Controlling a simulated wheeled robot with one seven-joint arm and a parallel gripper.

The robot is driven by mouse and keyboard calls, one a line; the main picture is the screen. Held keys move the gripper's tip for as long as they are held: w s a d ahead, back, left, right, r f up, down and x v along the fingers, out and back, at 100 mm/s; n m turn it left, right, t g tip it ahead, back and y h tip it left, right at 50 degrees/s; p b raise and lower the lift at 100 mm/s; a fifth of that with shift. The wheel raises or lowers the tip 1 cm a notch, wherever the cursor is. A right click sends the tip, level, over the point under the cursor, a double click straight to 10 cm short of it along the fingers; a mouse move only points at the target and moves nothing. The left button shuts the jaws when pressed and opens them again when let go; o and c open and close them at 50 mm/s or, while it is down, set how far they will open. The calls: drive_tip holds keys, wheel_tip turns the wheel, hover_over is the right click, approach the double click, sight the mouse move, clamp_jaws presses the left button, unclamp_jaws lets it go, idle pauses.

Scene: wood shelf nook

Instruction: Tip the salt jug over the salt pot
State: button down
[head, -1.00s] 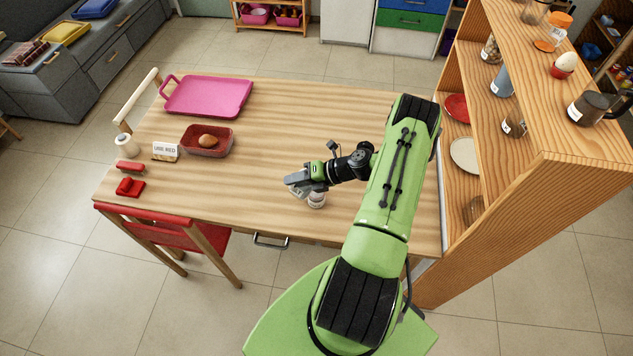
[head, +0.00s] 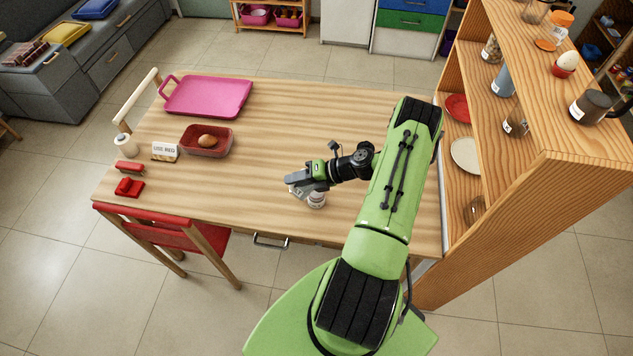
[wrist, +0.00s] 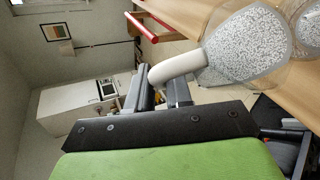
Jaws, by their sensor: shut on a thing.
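My gripper (head: 300,184) is low over the near part of the table. In the wrist view its fingers (wrist: 163,98) are shut on the pale curved handle (wrist: 178,66) of the salt jug (wrist: 248,44). The jug is clear, with white speckled salt inside. In the head view my gripper hides most of it, and I cannot tell its exact tilt. The salt pot (head: 317,201) is a small pale vessel on the table, just below and right of my gripper. A second clear vessel with speckled contents, apparently the pot, shows beside the jug at the wrist view's right edge (wrist: 312,28).
The wooden table (head: 245,195) is clear around the pot. A pink tray (head: 208,97), a red dish with a brown item (head: 222,149), a small sign (head: 165,152) and red items (head: 130,187) lie left. A wooden shelf (head: 580,175) stands right; a red chair (head: 165,232) is in front.

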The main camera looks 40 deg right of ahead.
drive_tip(key=shift+d+r+m+y+b, duration=0.35)
drive_tip(key=shift+r+m+y+b, duration=0.05)
drive_tip(key=shift+y+b, duration=0.1)
idle(2.0)
